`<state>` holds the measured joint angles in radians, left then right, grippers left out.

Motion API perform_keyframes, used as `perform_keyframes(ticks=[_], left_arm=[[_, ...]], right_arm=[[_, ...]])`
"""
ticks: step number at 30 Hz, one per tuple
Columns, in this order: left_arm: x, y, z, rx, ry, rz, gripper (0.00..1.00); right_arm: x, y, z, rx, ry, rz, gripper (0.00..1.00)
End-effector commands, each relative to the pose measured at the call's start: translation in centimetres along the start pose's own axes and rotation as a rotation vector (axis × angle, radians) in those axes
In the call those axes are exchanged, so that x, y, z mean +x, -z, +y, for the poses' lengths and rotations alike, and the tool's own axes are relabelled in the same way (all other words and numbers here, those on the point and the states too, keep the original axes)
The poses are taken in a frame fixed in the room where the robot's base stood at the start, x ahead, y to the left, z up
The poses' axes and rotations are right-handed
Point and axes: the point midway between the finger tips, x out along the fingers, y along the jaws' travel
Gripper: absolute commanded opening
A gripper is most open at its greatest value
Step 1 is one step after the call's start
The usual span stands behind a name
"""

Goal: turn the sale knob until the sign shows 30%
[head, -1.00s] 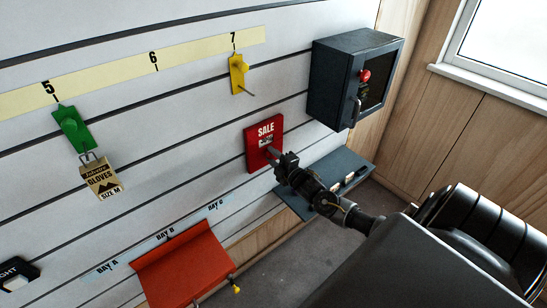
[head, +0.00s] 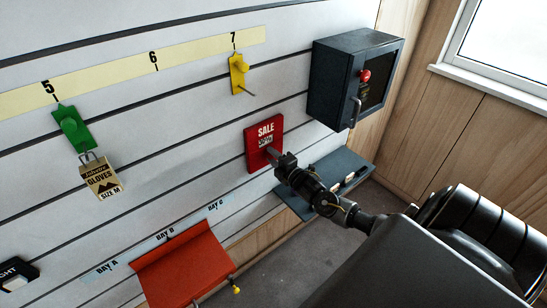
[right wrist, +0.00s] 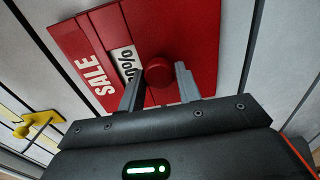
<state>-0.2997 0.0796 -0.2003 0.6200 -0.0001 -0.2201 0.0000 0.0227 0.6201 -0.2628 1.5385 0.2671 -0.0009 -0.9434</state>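The red sale sign (head: 264,144) is fixed to the slatted wall, with white SALE lettering. Its small number window (right wrist: 126,62) shows a figure ending in 0%. The first digit is partly covered by a finger, so I cannot read it surely. The round red sale knob (right wrist: 159,71) sits beside the window. In the head view my right gripper (head: 276,157) reaches the sign from the lower right and hides the knob. My left gripper is not in view.
A dark box (head: 335,85) with a red button hangs right of the sign. A grey shelf (head: 345,165) lies below it. A red tray (head: 185,270) is lower left. A yellow hook (head: 238,75) and a gloves pack (head: 102,179) hang on the wall.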

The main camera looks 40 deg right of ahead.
Motion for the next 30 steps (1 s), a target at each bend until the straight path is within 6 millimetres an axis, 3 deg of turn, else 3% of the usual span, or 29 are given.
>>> perform_keyframes(ticks=[1,3,14,30], left_arm=[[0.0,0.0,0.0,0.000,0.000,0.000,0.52],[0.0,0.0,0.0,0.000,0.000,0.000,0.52],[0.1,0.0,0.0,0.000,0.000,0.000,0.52],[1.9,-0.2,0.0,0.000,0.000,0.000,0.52]], right_arm=[[0.0,0.0,0.0,0.000,0.000,0.000,0.41],[0.0,0.0,0.0,0.000,0.000,0.000,0.50],[-0.5,0.0,-0.1,0.000,0.000,0.001,0.51],[-9.6,0.0,-0.2,0.000,0.002,0.001,0.51]])
